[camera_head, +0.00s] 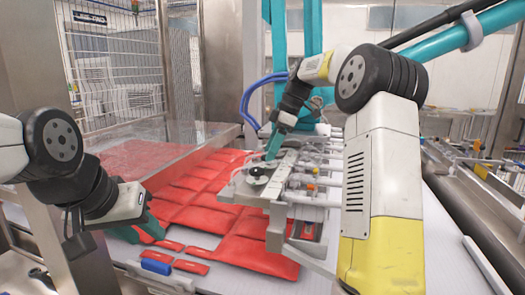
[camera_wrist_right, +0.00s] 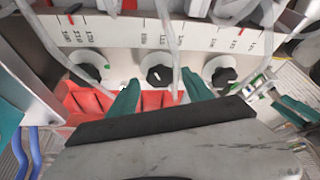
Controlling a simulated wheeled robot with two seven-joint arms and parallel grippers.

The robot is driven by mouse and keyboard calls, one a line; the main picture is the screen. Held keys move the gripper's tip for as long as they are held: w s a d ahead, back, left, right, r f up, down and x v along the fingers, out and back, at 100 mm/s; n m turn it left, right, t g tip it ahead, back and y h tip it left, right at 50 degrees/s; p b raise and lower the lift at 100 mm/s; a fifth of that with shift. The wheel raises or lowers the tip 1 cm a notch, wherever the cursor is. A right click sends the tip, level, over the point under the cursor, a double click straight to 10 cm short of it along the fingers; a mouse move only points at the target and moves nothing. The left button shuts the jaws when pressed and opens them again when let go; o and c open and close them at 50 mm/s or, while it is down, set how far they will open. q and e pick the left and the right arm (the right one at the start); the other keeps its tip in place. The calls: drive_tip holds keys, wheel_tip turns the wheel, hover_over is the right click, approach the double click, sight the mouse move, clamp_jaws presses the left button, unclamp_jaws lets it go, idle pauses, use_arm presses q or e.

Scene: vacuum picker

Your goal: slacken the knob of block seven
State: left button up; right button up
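A row of black knobs shows on the white picker bar in the right wrist view: a left knob (camera_wrist_right: 86,72), a middle knob (camera_wrist_right: 159,75) and a right knob (camera_wrist_right: 222,74). Small marks are printed above them, but I cannot read which block is seven. My right gripper (camera_wrist_right: 162,94) is open, its two teal fingers apart on either side of the middle knob and just short of it; I cannot tell whether they touch it. In the head view my right gripper (camera_head: 272,150) is over the picker (camera_head: 282,178). My left gripper (camera_head: 148,226) hangs low at left, away from the picker.
Red packs (camera_head: 205,190) lie under and left of the picker. A blue item (camera_head: 156,266) lies at the table's front edge. Clear tubes (camera_wrist_right: 170,35) hang close to the knobs. A wire-mesh guard (camera_head: 112,65) stands at back left, and a conveyor rail (camera_head: 470,215) runs along the right.

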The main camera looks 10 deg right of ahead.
drive_tip(key=v, duration=0.7)
drive_tip(key=shift+d+r, duration=0.2)
drive_tip(key=shift+r, duration=0.15)
